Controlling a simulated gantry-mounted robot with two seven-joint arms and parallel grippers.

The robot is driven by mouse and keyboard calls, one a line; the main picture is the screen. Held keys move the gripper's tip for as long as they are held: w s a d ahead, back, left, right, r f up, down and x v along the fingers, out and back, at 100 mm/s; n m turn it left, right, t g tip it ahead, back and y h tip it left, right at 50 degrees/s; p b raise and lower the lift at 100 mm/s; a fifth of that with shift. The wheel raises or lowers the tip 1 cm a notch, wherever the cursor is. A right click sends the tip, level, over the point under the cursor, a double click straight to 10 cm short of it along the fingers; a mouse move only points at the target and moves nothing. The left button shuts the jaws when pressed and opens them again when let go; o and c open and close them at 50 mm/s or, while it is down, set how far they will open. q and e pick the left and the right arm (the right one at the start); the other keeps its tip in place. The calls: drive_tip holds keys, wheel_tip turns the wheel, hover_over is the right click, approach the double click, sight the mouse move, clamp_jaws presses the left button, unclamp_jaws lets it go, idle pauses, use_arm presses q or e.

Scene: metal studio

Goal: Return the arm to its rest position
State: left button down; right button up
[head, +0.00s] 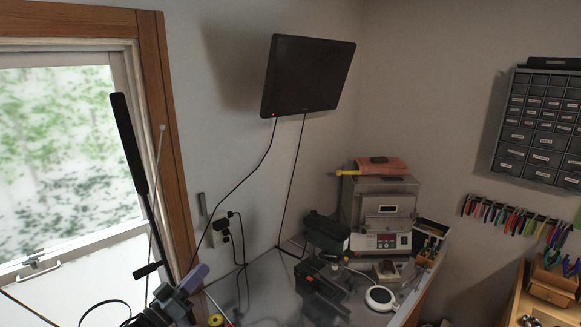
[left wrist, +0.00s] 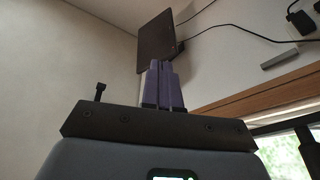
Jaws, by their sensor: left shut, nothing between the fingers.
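My left gripper (head: 196,276) shows at the bottom left of the head view, with its purple fingers up beside the left end of the metal workbench (head: 238,300). In the left wrist view its fingers (left wrist: 163,82) stand close together, shut and empty, against the wall and the dark screen behind. Most of my left arm is below the head view's lower edge. My right gripper is in neither view.
A long black handle (head: 130,145) on a thin rod rises at left, before the window. A wall screen (head: 308,75) hangs above with dangling cables. A grey machine (head: 386,215), a black tool (head: 326,235) and a white round device (head: 380,298) stand on the bench.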

use_arm(q)
drive_tip(key=w+a+f+n+g+y, duration=0.2)
drive_tip(key=w+a+f+g+y, duration=0.15)
drive_tip(key=a+f+y, duration=0.9)
drive_tip(key=s+a+f+g+y, duration=0.4)
drive_tip(key=s+a+f+g, duration=0.3)
drive_tip(key=s+f+g, duration=0.5)
drive_tip(key=s+d+f+m+t+h, duration=0.1)
drive_tip(key=s+d+f, duration=0.2)
drive_tip(key=s+d, duration=0.4)
drive_tip(key=s+d+f+m+t+h, duration=0.1)
drive_tip(key=s+d+f, duration=0.3)
drive_tip(key=s, duration=0.6)
drive_tip(key=s+d+r, duration=0.1)
drive_tip(key=s+d, duration=0.2)
drive_tip(key=s, duration=0.3)
drive_tip(key=s+d+r+h, duration=0.1)
drive_tip(key=s+d+r, duration=0.1)
drive_tip(key=s, duration=0.4)
drive_tip(key=s+d+r+h, duration=0.1)
drive_tip(key=s+d+r, duration=0.1)
drive_tip(key=s+d, duration=0.2)
drive_tip(key=s, duration=0.2)
drive_tip(key=shift+s+d, duration=0.25)
drive_tip(key=shift+s, duration=0.15)
